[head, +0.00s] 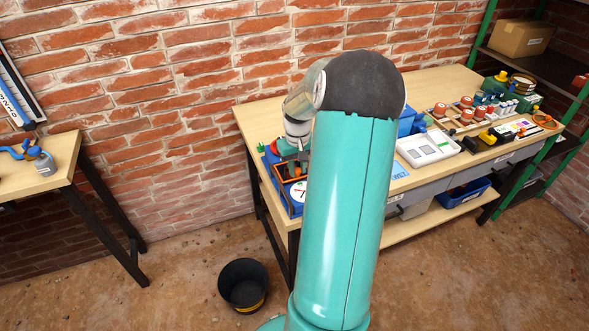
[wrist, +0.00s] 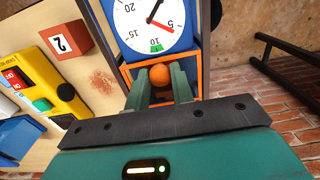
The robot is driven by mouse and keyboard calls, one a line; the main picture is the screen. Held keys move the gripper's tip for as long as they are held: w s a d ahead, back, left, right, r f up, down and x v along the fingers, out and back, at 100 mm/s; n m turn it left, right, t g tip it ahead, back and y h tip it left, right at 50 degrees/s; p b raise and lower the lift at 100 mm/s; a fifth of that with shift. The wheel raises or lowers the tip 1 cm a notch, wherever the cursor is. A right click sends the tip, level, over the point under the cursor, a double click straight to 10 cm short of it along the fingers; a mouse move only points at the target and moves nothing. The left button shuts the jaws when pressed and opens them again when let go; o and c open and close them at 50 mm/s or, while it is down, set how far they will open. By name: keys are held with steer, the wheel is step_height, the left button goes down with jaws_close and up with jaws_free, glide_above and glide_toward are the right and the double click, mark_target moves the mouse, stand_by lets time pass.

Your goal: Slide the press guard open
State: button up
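The press (wrist: 135,50) is blue with a white dial (wrist: 135,18) in the wrist view, and the dial is cut by the top edge. An orange frame, which looks like the press guard (wrist: 200,62), runs beside and below the dial. A round orange knob (wrist: 159,75) sits on it. My gripper (wrist: 163,84) has one finger on each side of the knob, very close to it; whether they touch it cannot be told. In the head view, the guard's orange frame (head: 277,172) shows at the left bench end, partly hidden by my arm.
A red block marked 2 (wrist: 65,42) and a yellow switch box (wrist: 50,85) stand left in the wrist view. A white tray (head: 428,148) sits farther along the bench. A black bucket (head: 243,285) stands on open floor. A brick wall is behind.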

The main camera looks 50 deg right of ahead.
steer(key=shift+c, duration=1.2)
steer(key=shift+s, duration=0.1)
steer(key=shift+s+a+r, duration=0.1)
steer(key=shift+s+a, duration=0.55)
steer(key=shift+s, duration=0.45)
steer(key=shift+s+a+f, duration=0.1)
steer(key=shift+s+a, duration=0.55)
steer(key=shift+s, duration=0.4)
steer(key=shift+s+a+r, duration=0.1)
steer(key=shift+s+a, duration=0.55)
steer(key=shift+s, duration=0.45)
steer(key=shift+s+a, duration=0.2)
steer(key=shift+s, duration=0.1)
steer(key=o, duration=0.9)
steer(key=shift+c, duration=0.2)
